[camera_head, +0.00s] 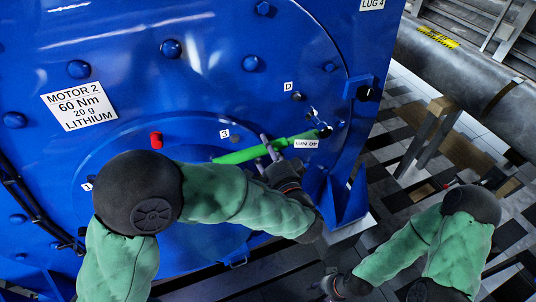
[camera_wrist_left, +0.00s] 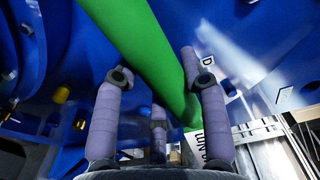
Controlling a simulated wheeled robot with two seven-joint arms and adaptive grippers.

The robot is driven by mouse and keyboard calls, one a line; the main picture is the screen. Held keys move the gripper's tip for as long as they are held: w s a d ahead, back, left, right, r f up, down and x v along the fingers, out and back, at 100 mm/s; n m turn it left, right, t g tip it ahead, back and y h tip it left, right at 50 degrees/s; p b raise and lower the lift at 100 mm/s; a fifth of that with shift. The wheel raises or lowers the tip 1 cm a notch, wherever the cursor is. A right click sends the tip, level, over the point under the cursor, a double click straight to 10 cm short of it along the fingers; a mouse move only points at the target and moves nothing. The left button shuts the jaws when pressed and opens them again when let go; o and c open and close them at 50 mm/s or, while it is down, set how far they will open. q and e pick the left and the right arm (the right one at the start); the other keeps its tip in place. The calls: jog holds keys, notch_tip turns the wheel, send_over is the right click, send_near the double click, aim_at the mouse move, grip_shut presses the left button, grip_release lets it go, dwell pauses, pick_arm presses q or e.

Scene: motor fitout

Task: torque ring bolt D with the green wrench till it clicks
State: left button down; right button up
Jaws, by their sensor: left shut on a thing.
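The green wrench (camera_head: 240,155) lies slanted across the blue motor face in the head view, its dark head end at the right. My left gripper (camera_head: 268,147) is shut on its handle. In the left wrist view the green handle (camera_wrist_left: 145,50) passes between the lilac fingers (camera_wrist_left: 158,115). The D label (camera_head: 288,86) has a dark bolt (camera_head: 298,97) just below it, and the wrench head is lower right of that bolt. Whether the wrench head sits on any bolt cannot be told. My right gripper (camera_head: 333,285) is low in the head view, its fingers unclear.
A grey pipe (camera_head: 440,70) and a wooden-topped stand (camera_head: 430,130) are to the right.

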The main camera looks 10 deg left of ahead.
pick_arm(q)
jog(key=b+x, duration=0.2)
jog(key=x, duration=0.4)
jog(key=shift+b, duration=0.3)
jog(key=shift+w+a+r, duration=0.1)
jog(key=shift+a+r, duration=0.05)
jog(key=shift+b, duration=1)
dwell(0.9)
jog(key=shift+b+x, duration=0.55)
jog(key=shift+x, duration=0.5)
dwell(0.5)
jog(key=shift+r, duration=0.1)
jog(key=shift+r+m+p, duration=0.8)
jog(key=shift+r+p, duration=0.25)
jog(key=shift+r+m+p, duration=0.7)
jog(key=shift+r+p, duration=0.4)
jog(key=shift+r, duration=0.05)
